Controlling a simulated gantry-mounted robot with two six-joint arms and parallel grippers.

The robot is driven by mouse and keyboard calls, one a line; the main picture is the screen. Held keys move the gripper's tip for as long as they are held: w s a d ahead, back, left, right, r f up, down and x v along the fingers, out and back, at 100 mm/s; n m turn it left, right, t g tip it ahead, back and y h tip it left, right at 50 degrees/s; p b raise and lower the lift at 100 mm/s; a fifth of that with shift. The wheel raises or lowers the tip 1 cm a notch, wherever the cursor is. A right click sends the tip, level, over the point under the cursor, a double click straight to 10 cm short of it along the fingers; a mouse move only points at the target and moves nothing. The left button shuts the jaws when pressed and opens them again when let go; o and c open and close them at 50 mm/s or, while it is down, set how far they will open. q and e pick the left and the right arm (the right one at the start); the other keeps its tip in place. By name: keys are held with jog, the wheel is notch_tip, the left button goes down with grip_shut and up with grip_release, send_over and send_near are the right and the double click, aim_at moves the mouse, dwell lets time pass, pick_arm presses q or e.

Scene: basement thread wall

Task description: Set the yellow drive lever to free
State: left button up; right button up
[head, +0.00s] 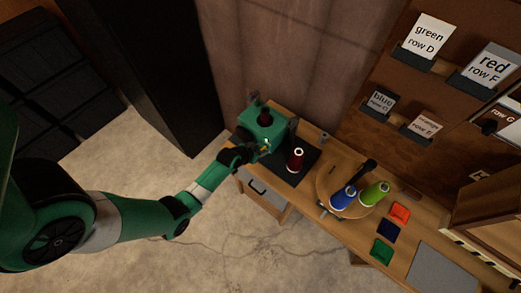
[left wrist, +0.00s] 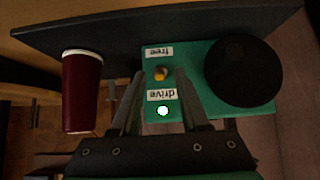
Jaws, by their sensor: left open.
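The green machine (head: 262,125) stands at the far left end of the bench. In the left wrist view its green face (left wrist: 188,101) carries a "free" label (left wrist: 159,52) and a "drive" label (left wrist: 161,95), both upside down. The yellow lever (left wrist: 160,74) sits between the two labels, nearer "free"; its exact setting is hard to tell. A bright white round spot (left wrist: 163,111) lies beside the "drive" label. My left gripper (left wrist: 160,84) is open, its fingers on either side of the lever, with no clear contact. It also shows at the machine in the head view (head: 253,151). My right gripper is out of view.
A black round wheel (left wrist: 243,70) is right of the lever in the left wrist view. A dark red spool (head: 296,159) stands close to the machine. Blue (head: 342,198) and green (head: 374,193) spools stand farther along the bench. A labelled pegboard (head: 400,72) rises behind.

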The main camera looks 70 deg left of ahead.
pick_arm(q)
jog(key=shift+c, duration=0.3)
grip_shut()
jog(key=shift+s+f+b, duration=0.1)
jog(key=shift+f+b, duration=0.2)
jog(key=shift+b, duration=0.5)
jog(key=f+t+b, duration=0.1)
jog(key=b, duration=0.3)
jog(key=f+t+y+b, duration=0.1)
jog(key=t+b, duration=0.1)
jog(key=b, duration=0.1)
jog(key=f+t+y+b, duration=0.1)
jog(key=b, duration=0.3)
jog(key=shift+s+d+b, duration=0.25)
jog(key=shift+s+b, duration=0.05)
jog(key=t+y+b, duration=0.1)
jog(key=t+b, duration=0.1)
jog(key=b, duration=0.6)
jog(key=f+t+y+b, duration=0.1)
jog(key=t+b, duration=0.1)
jog(key=b, duration=0.7)
jog(key=shift+f+y, duration=0.1)
jog(key=shift+y, duration=0.2)
jog(key=shift+w+r+t+b, duration=0.1)
jog(key=shift+r+t+b, duration=0.25)
jog(key=shift+b, duration=0.5)
